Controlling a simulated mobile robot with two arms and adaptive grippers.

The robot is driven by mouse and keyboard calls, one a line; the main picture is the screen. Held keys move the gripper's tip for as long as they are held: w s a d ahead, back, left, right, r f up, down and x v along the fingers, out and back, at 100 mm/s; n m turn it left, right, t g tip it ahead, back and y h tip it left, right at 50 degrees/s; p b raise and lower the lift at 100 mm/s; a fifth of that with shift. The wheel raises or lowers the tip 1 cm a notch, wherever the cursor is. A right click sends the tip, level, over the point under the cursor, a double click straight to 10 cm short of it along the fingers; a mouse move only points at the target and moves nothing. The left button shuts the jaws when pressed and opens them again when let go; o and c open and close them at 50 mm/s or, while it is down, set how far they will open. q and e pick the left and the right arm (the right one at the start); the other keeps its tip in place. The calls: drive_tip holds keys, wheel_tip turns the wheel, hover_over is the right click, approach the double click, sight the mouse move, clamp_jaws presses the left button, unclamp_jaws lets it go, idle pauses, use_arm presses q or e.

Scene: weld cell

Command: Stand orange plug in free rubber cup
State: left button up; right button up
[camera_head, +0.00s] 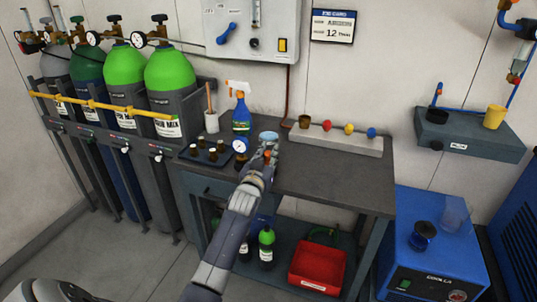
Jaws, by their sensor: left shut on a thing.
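My left gripper (267,151) is over the bench, left of the grey holder block (336,141). It is shut on a small orange thing, which looks like the orange plug (267,156); the fingers hide most of it. A brown rubber cup (304,121) stands at the left end of the block, with no coloured plug showing in it. Right of it along the block are a red plug (326,125), a yellow plug (348,128) and a blue plug (371,132). The gripper is apart from the brown cup. My right gripper is not in view.
A dark tray (188,157) with several small items, a round gauge (240,147), a spray bottle (241,121) and a white brush pot (211,122) stand left of the gripper. A light-blue round thing (268,136) is right behind it. The bench's right front (335,180) is clear.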

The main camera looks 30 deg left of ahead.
sight(267, 158)
use_arm(q)
drive_tip(key=shift+f+b, duration=0.35)
drive_tip(key=shift+f, duration=0.2)
drive_tip(key=o, duration=0.6)
drive_tip(key=shift+s+d+p, duration=0.25)
drive_tip(key=shift+s+p, duration=0.45)
drive_tip(key=shift+p+v, duration=1.25)
drive_tip(key=shift+v, duration=0.8)
drive_tip(key=p+v, duration=0.2)
drive_tip(key=v, duration=0.3)
drive_tip(key=shift+s+d+p, duration=0.15)
drive_tip(key=shift+s+p, duration=0.05)
drive_tip(key=shift+p, duration=0.15)
